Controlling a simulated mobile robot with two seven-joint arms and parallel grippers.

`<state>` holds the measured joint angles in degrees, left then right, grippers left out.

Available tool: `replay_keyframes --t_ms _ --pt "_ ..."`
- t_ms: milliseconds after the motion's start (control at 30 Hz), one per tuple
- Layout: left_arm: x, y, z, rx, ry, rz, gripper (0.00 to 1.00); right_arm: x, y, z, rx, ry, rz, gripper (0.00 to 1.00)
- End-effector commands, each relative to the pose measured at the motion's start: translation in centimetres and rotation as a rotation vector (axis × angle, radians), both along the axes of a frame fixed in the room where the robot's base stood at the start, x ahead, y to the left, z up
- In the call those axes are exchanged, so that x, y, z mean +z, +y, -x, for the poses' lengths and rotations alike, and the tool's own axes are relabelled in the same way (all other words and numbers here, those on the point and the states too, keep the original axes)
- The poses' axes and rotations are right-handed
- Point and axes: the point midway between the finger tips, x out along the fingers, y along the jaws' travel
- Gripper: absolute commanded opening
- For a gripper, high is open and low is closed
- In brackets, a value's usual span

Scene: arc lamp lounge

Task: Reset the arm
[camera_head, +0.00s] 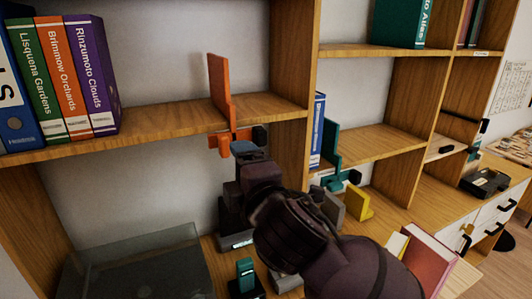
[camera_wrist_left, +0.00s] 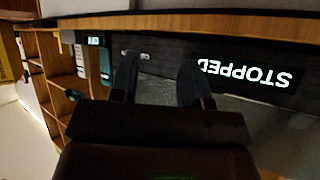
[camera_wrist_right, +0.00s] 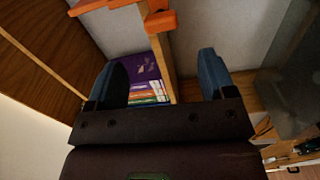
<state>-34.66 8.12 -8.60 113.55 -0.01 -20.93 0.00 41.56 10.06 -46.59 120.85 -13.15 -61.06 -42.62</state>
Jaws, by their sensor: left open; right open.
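My right gripper (camera_head: 251,142) comes in from the lower right of the head view and is at the front edge of the upper left shelf, close beside the orange bookend (camera_head: 219,92). In the right wrist view its two blue-grey fingers (camera_wrist_right: 165,78) are apart and hold nothing. The orange bookend (camera_wrist_right: 160,20) shows beyond them at the top; whether it touches a finger I cannot tell. My left gripper (camera_wrist_left: 158,80) shows only in its own wrist view, fingers apart and empty, facing a dark panel (camera_wrist_left: 245,75) reading "STOPPED" upside down.
Green, orange and purple books (camera_head: 66,75) stand at left on the upper shelf (camera_head: 165,122). A blue book (camera_head: 317,130) and a teal bookend (camera_head: 331,150) stand in the middle bay. Below are a clear-lidded box (camera_head: 140,265), a yellow bookend (camera_head: 358,203) and a pink book (camera_head: 430,262).

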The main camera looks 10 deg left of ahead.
Motion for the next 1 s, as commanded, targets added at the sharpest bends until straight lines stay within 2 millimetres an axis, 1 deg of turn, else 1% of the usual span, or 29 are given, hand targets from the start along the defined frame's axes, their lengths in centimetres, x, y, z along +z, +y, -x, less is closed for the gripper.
replay_keyframes --t_ms 167,267,333,467,567,667,767,867,900,967,1000 --pt "0.0 0.0 0.0 0.000 -0.001 0.000 0.43 0.9 0.9 0.5 0.079 0.043 -0.154 0.77" --pt "0.0 0.0 0.0 0.000 -0.001 0.000 0.43 2.3 0.9 0.1 0.127 0.074 -0.277 0.77" --pt "0.0 0.0 0.0 0.000 -0.001 0.000 0.43 2.9 0.3 -0.5 0.151 0.107 -0.369 0.77" --pt "0.0 0.0 0.0 -0.001 -0.001 -0.001 0.43 2.0 -1.8 -2.2 0.159 0.195 -0.534 0.77" --pt "0.0 0.0 0.0 -0.001 -0.001 -0.001 0.43 0.7 -3.6 -3.2 0.149 0.253 -0.630 0.77" --pt "0.0 0.0 0.0 -0.001 -0.001 -0.001 0.43 -1.1 -5.7 -4.3 0.125 0.313 -0.726 0.77" --pt "0.0 0.0 0.0 -0.001 -0.001 -0.001 0.43 -3.8 -8.5 -5.4 0.084 0.379 -0.828 0.77" --pt "0.0 0.0 0.0 -0.001 -0.001 -0.001 0.43 -7.3 -11.8 -6.1 0.027 0.445 -0.934 0.77" --pt "0.0 0.0 0.0 -0.001 -0.001 -0.001 0.43 -8.8 -13.1 -6.2 0.002 0.468 -0.973 0.77" --pt "0.0 0.0 0.0 -0.001 -0.001 -0.001 0.43 -11.1 -15.2 -6.2 -0.041 0.502 -1.028 0.77" --pt "0.0 0.0 0.0 -0.001 -0.001 -0.001 0.43 -12.7 -16.6 -6.2 -0.070 0.522 -1.060 0.77"
